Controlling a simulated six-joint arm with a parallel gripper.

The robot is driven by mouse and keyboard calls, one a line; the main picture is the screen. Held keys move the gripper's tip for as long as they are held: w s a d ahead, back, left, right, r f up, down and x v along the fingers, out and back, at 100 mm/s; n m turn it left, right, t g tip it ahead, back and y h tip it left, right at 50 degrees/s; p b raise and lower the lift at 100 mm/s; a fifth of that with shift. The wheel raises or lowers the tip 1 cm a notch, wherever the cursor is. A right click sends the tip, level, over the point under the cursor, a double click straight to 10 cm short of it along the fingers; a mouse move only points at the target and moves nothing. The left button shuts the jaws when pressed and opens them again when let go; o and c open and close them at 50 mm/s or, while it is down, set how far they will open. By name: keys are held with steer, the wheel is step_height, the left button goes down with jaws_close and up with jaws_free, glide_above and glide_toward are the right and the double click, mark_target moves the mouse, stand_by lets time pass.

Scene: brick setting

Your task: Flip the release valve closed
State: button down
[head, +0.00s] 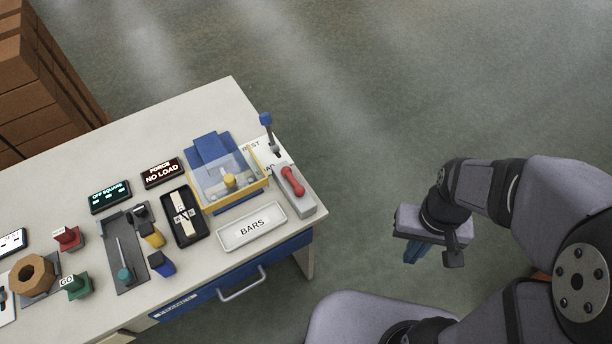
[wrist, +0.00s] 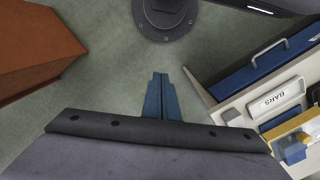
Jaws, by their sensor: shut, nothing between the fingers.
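Whether the valve is open or closed cannot be told. My gripper (head: 414,253) hangs over the floor, right of the bench and well apart from it. Its blue fingers are together and empty, also in the wrist view (wrist: 161,95). The red handle does not show in the wrist view.
The bench (head: 150,118) holds a clear-guarded press (head: 229,182), a BARS tray (head: 252,227), a black tray with bars (head: 182,216), tools, buttons and a NO LOAD display (head: 162,172). Brown boxes (head: 40,85) stand at back left. Open floor lies between bench and gripper.

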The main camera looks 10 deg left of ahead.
step_height(320, 180, down, 4)
steer(key=s+g, duration=0.1)
steer(key=s, duration=0.1)
steer(key=w+a+f+y+b, duration=0.1)
steer(key=w+a+f, duration=0.2)
steer(key=w, duration=0.3)
steer(key=w+a+f+g+b, duration=0.1)
steer(key=w+a+f, duration=0.2)
steer(key=w, duration=0.3)
steer(key=w+a+f+y+b, duration=0.1)
steer(key=w+a+f, duration=0.2)
steer(key=w, duration=0.4)
steer(key=w+a+r+n+y, duration=0.2)
steer(key=w+a+r+n, duration=0.35)
steer(key=w, duration=0.35)
steer(key=a+r+n+y, duration=0.2)
steer(key=a+r+n, duration=0.2)
steer(key=r+n, duration=0.3)
steer(key=shift+s+a+r+n+g, duration=0.3)
steer(key=shift+s+r+n+g, duration=0.15)
steer(key=shift+n, duration=0.6)
